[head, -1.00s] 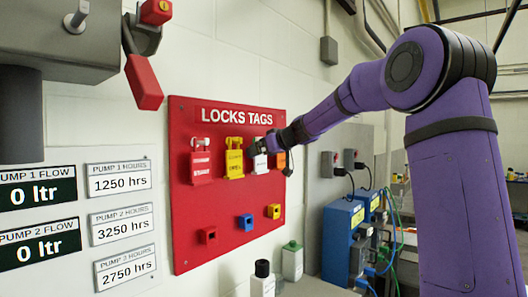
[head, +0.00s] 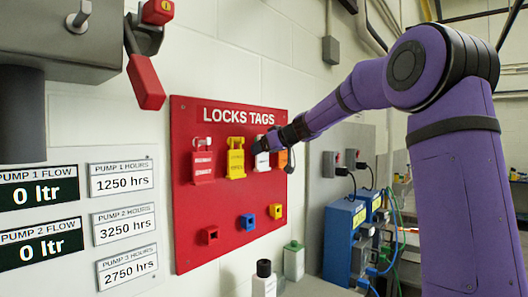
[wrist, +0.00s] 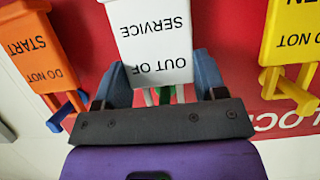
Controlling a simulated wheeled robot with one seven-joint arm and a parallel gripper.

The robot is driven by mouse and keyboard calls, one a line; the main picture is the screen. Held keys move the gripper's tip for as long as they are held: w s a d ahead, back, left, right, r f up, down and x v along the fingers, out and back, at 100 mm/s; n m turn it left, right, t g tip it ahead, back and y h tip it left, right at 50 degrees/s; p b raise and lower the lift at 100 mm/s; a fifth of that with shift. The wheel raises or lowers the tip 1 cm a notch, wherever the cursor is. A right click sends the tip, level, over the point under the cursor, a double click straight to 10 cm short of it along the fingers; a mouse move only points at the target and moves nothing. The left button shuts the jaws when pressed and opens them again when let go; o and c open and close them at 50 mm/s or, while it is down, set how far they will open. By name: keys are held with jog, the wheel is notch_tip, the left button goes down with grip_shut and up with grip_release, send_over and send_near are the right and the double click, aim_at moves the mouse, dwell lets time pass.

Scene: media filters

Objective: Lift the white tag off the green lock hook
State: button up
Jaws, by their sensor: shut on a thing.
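The white tag (head: 262,162) hangs on the red LOCKS TAGS board, between the yellow tags and an orange tag. In the wrist view the white tag (wrist: 152,35) reads "OUT OF SERVICE" upside down. My gripper (wrist: 160,66) is shut on it, with one blue finger against each side near its top end. In the head view my gripper (head: 265,143) reaches the tag from the right and covers its upper part. A bit of the green lock hook (wrist: 166,95) shows between the fingers; the rest is hidden behind the gripper.
An orange tag (wrist: 28,42) and a yellow tag (wrist: 292,38) hang close on either side of my fingers. A red tag (head: 203,165) hangs farther left on the board (head: 225,205). Small coloured blocks sit lower on it. Bottles (head: 293,262) and blue boxes (head: 343,235) stand below right.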

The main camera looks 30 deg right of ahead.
jog(key=shift+r, duration=0.25)
jog(key=shift+s+d, duration=0.1)
jog(key=shift+s, duration=0.05)
jog(key=shift+f+v, duration=0.2)
jog(key=shift+v, duration=0.8)
jog(key=shift+f+v, duration=0.25)
jog(key=shift+v, duration=0.7)
jog(key=shift+s+d, duration=0.1)
jog(key=shift+s, duration=0.1)
jog(key=s+d, duration=0.2)
jog(key=s, duration=0.3)
jog(key=shift+s, duration=0.3)
jog(key=shift+w+d, duration=0.1)
jog(key=w+a, duration=0.2)
jog(key=w, duration=0.4)
jog(key=shift+a, duration=0.2)
